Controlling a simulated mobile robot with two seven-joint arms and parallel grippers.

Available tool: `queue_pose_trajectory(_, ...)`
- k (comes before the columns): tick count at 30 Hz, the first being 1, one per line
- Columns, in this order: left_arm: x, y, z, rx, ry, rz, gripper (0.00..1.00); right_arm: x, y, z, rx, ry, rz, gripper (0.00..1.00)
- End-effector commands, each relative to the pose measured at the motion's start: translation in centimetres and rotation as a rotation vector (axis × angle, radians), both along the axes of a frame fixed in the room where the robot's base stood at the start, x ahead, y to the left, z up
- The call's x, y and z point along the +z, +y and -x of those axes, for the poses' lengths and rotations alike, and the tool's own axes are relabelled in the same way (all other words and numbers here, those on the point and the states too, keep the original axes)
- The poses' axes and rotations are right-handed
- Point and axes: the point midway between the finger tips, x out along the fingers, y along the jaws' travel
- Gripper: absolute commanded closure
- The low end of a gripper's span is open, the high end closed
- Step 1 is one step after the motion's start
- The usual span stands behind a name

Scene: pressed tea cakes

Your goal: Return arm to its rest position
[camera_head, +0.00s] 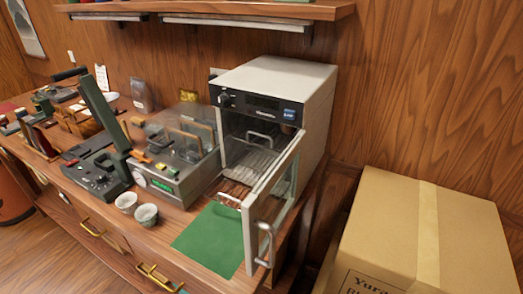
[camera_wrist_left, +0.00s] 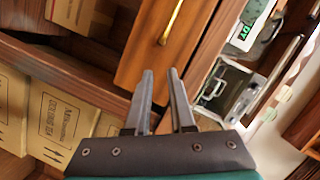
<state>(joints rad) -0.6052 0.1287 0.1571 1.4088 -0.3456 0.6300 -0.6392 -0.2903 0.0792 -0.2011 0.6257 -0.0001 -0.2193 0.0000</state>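My left gripper (camera_wrist_left: 160,73) shows in the left wrist view. Its two grey fingers stand apart with nothing between them, so it is open and empty. It points past a wooden drawer front (camera_wrist_left: 160,50) with a brass handle (camera_wrist_left: 172,22); I cannot tell how far off the drawer is. Neither of my grippers shows in the head view. My right gripper is in no view.
The bench holds a small oven (camera_head: 262,106) with its glass door (camera_head: 272,205) swung open, a green mat (camera_head: 212,238), two cups (camera_head: 146,215) and a dark press (camera_head: 97,172). A large carton (camera_head: 400,225) stands right. Cartons (camera_wrist_left: 58,125) fill shelves below.

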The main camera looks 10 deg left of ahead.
Motion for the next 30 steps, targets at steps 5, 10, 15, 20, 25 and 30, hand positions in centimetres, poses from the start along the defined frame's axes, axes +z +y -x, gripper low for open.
queue_pose_trajectory(5, -11.7, -1.5, 3.3, 0.180, 0.375, 0.264, 0.78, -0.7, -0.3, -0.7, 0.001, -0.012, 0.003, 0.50)
queue_pose_trajectory(10, -21.4, -3.8, 9.9, 0.398, 0.762, 0.460, 0.78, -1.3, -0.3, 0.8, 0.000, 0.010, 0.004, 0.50)
queue_pose_trajectory(15, -26.8, -5.4, 17.2, 0.617, 1.069, 0.548, 0.78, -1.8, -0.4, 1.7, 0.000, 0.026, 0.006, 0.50)
queue_pose_trajectory(20, -28.4, -5.8, 21.4, 0.750, 1.217, 0.564, 0.78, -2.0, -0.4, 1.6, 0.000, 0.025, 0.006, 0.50)
queue_pose_trajectory(25, -28.7, -5.9, 22.6, 0.788, 1.256, 0.564, 0.78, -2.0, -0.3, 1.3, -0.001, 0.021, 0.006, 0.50)
queue_pose_trajectory(30, -28.7, -5.9, 22.5, 0.786, 1.254, 0.563, 0.78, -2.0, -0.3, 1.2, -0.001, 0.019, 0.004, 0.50)
